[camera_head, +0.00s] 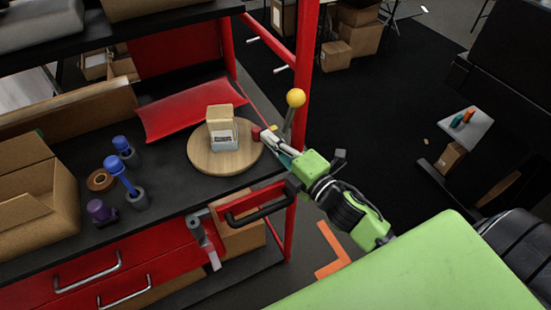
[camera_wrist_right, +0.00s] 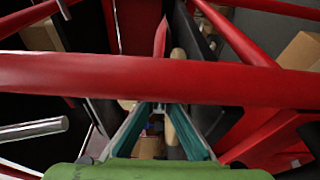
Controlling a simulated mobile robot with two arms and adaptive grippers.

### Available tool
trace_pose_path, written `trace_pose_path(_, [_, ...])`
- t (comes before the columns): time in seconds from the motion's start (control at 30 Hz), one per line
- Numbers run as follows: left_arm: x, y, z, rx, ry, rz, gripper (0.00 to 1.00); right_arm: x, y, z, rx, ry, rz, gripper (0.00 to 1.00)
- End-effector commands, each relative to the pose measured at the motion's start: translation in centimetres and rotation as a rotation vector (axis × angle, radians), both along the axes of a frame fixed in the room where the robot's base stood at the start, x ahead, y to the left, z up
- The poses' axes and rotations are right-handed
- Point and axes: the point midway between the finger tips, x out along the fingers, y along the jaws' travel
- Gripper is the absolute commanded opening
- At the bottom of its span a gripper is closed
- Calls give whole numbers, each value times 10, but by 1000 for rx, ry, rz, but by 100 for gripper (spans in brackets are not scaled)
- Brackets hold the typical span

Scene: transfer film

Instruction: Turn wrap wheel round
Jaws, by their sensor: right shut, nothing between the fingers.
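A round wooden wheel (camera_head: 203,164) lies flat on the dark workbench top. A small tan box with a white and grey lower part (camera_head: 221,125) stands upright on it. My right gripper (camera_head: 266,138) reaches in from the right, at the wheel's right edge. Its fingers are shut with nothing between them; whether they touch the wheel is unclear. In the right wrist view the teal-edged fingers (camera_wrist_right: 160,108) converge beneath a red bar (camera_wrist_right: 160,78), which hides much of the scene. A piece of the wheel's pale wood may show there, but I cannot tell. My left gripper is out of view.
A lever with a yellow ball (camera_head: 296,97) stands just beyond my right gripper, near a red post (camera_head: 305,60). A curved red sheet (camera_head: 182,108) lies behind the wheel.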

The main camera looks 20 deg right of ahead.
Motion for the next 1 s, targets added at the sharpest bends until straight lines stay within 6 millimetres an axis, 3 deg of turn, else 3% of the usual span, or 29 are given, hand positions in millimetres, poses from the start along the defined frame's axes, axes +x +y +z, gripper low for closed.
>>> trace_pose_path(0.5, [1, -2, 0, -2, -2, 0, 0, -87, -21, -1, 1, 4, -2, 0])
trace_pose_path(0.77, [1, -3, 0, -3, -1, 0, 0, -110, -26, -1, -3, 1, -1, 0])
trace_pose_path(0.87, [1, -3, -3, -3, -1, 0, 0, -112, -19, -9, -75, 6, -4, 0])
trace_pose_path(1.0, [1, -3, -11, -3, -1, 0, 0, -114, 7, -35, -410, 10, -26, 0])
